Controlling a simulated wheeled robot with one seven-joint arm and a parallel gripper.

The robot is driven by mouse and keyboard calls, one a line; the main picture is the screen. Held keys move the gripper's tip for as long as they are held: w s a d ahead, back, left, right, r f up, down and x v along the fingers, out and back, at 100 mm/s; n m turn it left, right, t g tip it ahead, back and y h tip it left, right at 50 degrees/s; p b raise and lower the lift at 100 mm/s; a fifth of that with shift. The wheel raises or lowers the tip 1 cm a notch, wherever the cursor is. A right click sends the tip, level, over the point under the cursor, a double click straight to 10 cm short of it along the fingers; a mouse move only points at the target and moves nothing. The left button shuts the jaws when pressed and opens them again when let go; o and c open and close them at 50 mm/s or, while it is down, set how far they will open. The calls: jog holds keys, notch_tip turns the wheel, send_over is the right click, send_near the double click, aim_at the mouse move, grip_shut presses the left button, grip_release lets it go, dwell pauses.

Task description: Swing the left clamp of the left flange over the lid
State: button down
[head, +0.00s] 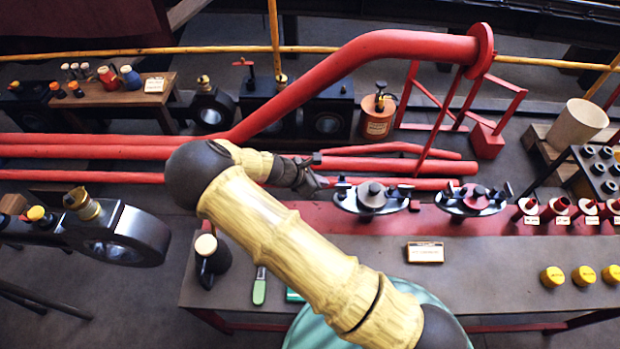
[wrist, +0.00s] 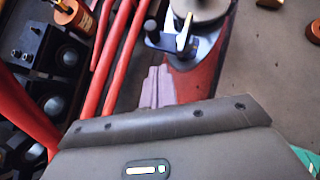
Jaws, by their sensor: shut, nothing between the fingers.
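The left flange (head: 366,207) sits on the red back strip of the bench, with a dark round lid (head: 372,190) on it. Its left clamp (head: 342,188) is a small dark piece at the flange's left edge. In the wrist view the clamp (wrist: 168,42) has a dark knob and a pale upright part beside the lid (wrist: 200,8). I cannot tell whether it overlaps the lid. My gripper (head: 322,183) is just left of the clamp, shut and empty. Its fingers (wrist: 158,88) show just short of the clamp in the wrist view; contact is unclear.
A second flange (head: 472,205) with a red-centred lid stands to the right. Red pipes (head: 395,165) run behind the bench. A dark mug (head: 212,260), a green tool (head: 259,287) and a label plate (head: 425,252) are on the bench (head: 480,275). Yellow caps (head: 583,275) stand at right.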

aim_at(343, 174)
jog(key=shift+w+d+r, duration=0.1)
jog(key=shift+w+d, duration=0.3)
jog(key=shift+d, duration=0.4)
jog(key=shift+w+d, duration=0.4)
jog(key=shift+d, duration=0.4)
